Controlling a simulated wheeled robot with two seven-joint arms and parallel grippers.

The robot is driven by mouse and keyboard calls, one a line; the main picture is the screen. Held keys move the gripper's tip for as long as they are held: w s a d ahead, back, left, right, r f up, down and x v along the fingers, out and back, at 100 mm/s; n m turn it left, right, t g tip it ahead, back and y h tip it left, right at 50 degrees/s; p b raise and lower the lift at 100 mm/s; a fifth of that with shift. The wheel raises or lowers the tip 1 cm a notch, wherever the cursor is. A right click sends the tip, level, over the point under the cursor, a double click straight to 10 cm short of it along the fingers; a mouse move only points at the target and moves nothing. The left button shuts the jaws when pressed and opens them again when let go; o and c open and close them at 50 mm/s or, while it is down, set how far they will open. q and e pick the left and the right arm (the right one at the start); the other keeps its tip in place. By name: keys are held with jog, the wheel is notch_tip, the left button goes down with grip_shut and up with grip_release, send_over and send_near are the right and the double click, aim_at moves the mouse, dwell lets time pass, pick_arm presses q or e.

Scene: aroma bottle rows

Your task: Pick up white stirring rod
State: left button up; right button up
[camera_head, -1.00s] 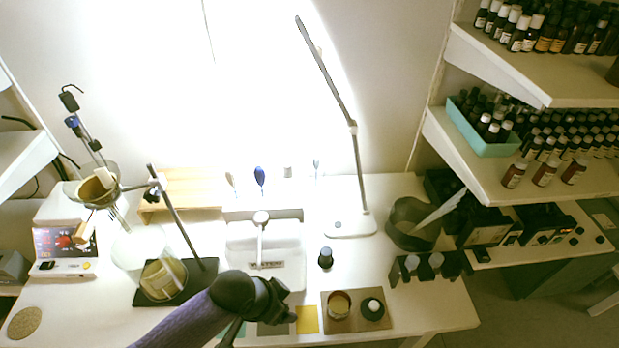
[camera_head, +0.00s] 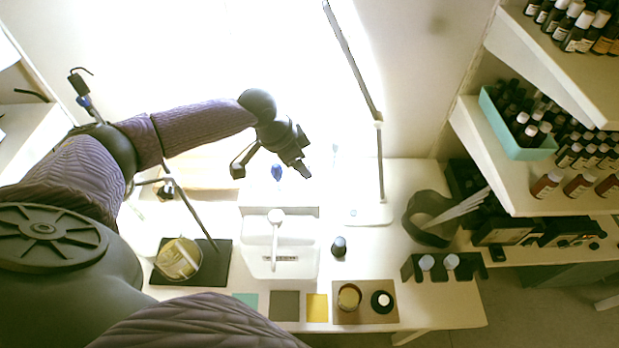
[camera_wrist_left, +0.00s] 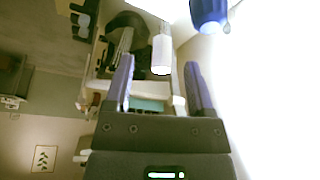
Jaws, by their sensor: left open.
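A white cylindrical piece (camera_wrist_left: 162,52), which looks like the white stirring rod's end, shows in the left wrist view, ahead of and between the finger tips. My left gripper (camera_head: 272,167) is open at the back of the table, and its open fingers also show in the left wrist view (camera_wrist_left: 158,68). I see nothing held between them. In the head view the white rod seems hidden by the gripper. My right gripper is out of view.
A lamp (camera_head: 379,160) stands right of the gripper. In front are a white scale-like device (camera_head: 295,262), a dark bottle (camera_head: 339,247) and a tray with jars (camera_head: 365,315). A metal stand (camera_head: 195,215) rises at left. Bottle shelves (camera_head: 500,165) are at right.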

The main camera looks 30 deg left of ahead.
aim_at(306, 184)
pick_arm(q)
jog(key=x, duration=0.5)
jog(key=shift+w+f+b, duration=0.25)
jog(key=shift+f+b, duration=0.05)
jog(key=shift+b, duration=0.1)
grip_shut()
